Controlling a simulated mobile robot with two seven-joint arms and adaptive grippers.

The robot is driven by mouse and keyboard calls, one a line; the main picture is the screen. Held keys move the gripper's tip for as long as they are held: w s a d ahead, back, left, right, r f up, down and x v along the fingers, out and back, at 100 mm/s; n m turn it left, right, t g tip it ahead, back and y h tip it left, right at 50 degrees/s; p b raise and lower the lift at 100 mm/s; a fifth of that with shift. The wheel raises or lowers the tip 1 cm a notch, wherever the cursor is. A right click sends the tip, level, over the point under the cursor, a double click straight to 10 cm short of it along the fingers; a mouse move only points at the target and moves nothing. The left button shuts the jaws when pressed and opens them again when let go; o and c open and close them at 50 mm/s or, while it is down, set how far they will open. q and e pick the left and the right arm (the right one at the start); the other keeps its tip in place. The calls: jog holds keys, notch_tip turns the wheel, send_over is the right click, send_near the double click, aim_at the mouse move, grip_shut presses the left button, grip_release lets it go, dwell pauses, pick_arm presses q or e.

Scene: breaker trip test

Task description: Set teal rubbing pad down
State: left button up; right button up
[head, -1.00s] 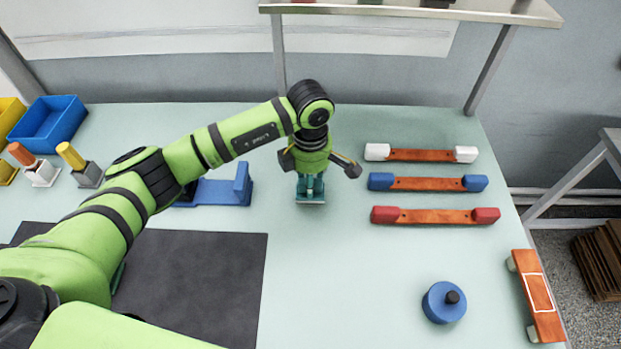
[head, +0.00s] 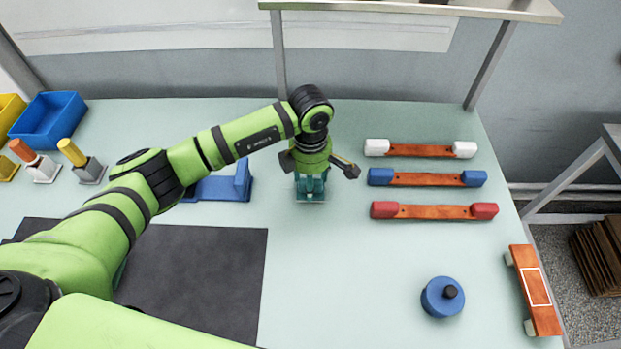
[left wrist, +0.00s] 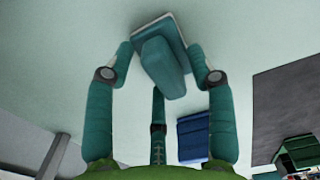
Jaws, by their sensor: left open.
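The teal rubbing pad (head: 312,198) sits on the pale bench in the back middle, flat base down as far as I can see. In the left wrist view the pad (left wrist: 160,58) shows a flat base and a raised teal grip. My left gripper (head: 311,184) is directly above it, pointing down. Its teal fingers (left wrist: 160,65) are open, one on each side of the pad's grip, with gaps visible. The arm and gripper hide part of the pad in the head view. My right gripper is not in view.
A blue holder (head: 222,188) stands just left of the pad. Three orange bars with white (head: 420,151), blue (head: 427,180) and red (head: 434,212) ends lie to the right. A blue round weight (head: 442,297) stands front right. A dark mat (head: 210,285) lies front left.

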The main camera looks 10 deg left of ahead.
pick_arm(q)
jog(key=shift+r+b, duration=0.3)
jog(key=shift+r, duration=0.15)
notch_tip(320, 180, up, 11)
jog(key=b, duration=0.3)
jog(key=shift+r, duration=0.15)
